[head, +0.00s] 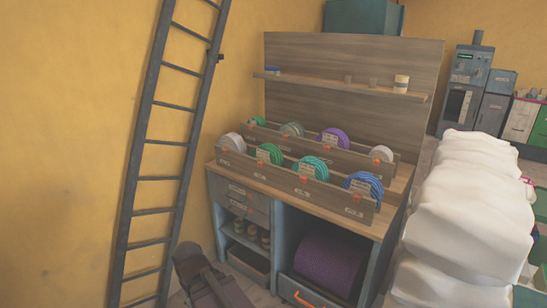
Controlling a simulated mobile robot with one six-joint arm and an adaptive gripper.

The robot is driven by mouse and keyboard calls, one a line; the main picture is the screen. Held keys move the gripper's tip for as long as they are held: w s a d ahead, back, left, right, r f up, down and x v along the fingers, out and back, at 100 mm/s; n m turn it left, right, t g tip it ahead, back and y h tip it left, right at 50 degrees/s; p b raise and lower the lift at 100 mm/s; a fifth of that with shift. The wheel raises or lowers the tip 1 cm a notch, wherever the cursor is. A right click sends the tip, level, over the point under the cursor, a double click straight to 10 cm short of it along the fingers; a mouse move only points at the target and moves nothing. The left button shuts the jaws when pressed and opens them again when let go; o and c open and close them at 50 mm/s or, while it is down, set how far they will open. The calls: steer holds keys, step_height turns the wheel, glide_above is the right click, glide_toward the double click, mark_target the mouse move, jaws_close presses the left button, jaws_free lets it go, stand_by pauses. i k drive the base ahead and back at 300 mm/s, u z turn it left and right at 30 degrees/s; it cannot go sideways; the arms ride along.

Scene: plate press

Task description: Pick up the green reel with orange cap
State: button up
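Reels stand upright in two wooden racks on a workbench (232,166). In the front rack (293,185), a green reel (270,153) is second from the left, with a small orange spot at its lower front. A teal-green reel (312,167) to its right also shows an orange spot low down. Another green reel (257,121) is at the left end of the back rack, mostly hidden. I cannot tell which one has the orange cap. A dark part of my arm shows at the bottom; no gripper fingers are visible.
A pale reel (232,142), a blue reel (363,184) and a purple reel (332,138) share the racks. A shelf (340,87) overhangs them. A ladder (144,160) leans at left. White stacked sacks (470,220) crowd the bench's right side.

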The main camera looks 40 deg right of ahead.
mark_target(268, 152)
steer(key=z, duration=0.4)
steer(key=i, duration=1.1)
steer(key=z, duration=0.3)
